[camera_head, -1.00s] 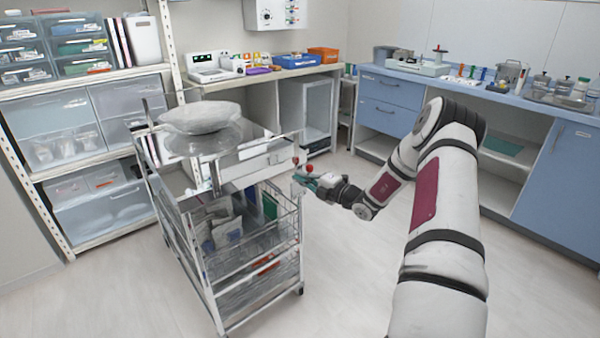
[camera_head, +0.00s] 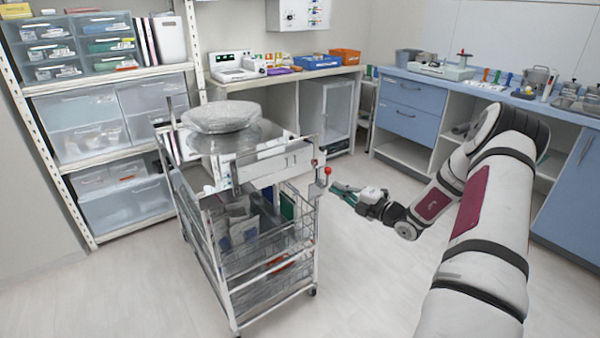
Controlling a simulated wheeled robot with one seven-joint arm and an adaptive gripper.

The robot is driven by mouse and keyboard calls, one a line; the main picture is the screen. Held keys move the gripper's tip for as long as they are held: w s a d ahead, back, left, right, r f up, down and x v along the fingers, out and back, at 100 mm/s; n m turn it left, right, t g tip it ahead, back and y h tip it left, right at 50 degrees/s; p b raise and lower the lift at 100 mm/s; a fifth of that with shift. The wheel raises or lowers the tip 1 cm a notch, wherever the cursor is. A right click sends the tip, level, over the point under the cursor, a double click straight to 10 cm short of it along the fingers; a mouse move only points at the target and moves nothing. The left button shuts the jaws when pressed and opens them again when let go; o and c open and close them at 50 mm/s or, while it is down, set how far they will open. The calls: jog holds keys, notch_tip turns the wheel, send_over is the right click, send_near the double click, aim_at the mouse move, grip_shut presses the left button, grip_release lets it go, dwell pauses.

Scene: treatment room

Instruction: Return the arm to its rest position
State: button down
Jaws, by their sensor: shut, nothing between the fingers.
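My gripper (camera_head: 340,188) is in the middle of the head view, just right of the metal trolley (camera_head: 262,292). Its fingers are shut with nothing between them and point left toward the trolley's upper right corner. A small gap shows between the fingertips and the trolley. My arm (camera_head: 480,225) comes up from the bottom right, bends at the elbow and reaches back down to the gripper.
The trolley carries a wrapped basin (camera_head: 222,116) on top and has a red knob (camera_head: 327,170) at its corner, close to my fingertips. Blue cabinets (camera_head: 411,109) stand behind my arm. A storage shelf (camera_head: 120,224) stands at left. The floor (camera_head: 365,285) in front is clear.

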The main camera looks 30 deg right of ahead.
jog(key=s+a+r+n+g+y, duration=0.1)
jog(key=a+r+n+g+y, duration=0.2)
jog(key=a+r+n, duration=0.35)
jog(key=s+a+r+n+g+y, duration=0.2)
jog(key=a+r+n+g, duration=0.15)
jog(key=a+n, duration=0.55)
jog(key=s+a+r+n+g+y, duration=0.1)
jog(key=a+r+n+g+y, duration=0.3)
jog(key=a, duration=0.7)
jog(key=s+a+r+n+g+h, duration=0.2)
jog(key=s+a+r+n+g, duration=0.2)
jog(key=s+a+n, duration=0.45)
jog(key=s+a+r+n+g+h, duration=0.1)
jog(key=s+a+n+g+h, duration=0.15)
jog(key=s+n, duration=0.4)
jog(key=s+a+r+n+g+h, duration=0.1)
jog(key=s+a+r+n+h, duration=0.15)
jog(key=s+n, duration=0.4)
jog(key=s+d+n+t+h, duration=0.1)
jog(key=s+d+n+h, duration=0.2)
jog(key=s+n, duration=0.3)
jog(key=s+d+n+t+h, duration=0.1)
jog(key=s+d+n+h, duration=0.2)
jog(key=s+n, duration=0.3)
notch_tip(320, 180, up, 13)
jog(key=s+m+t+p, duration=0.1)
jog(key=t+p, duration=0.1)
jog(key=p, duration=1)
jog(key=shift+t, duration=0.3)
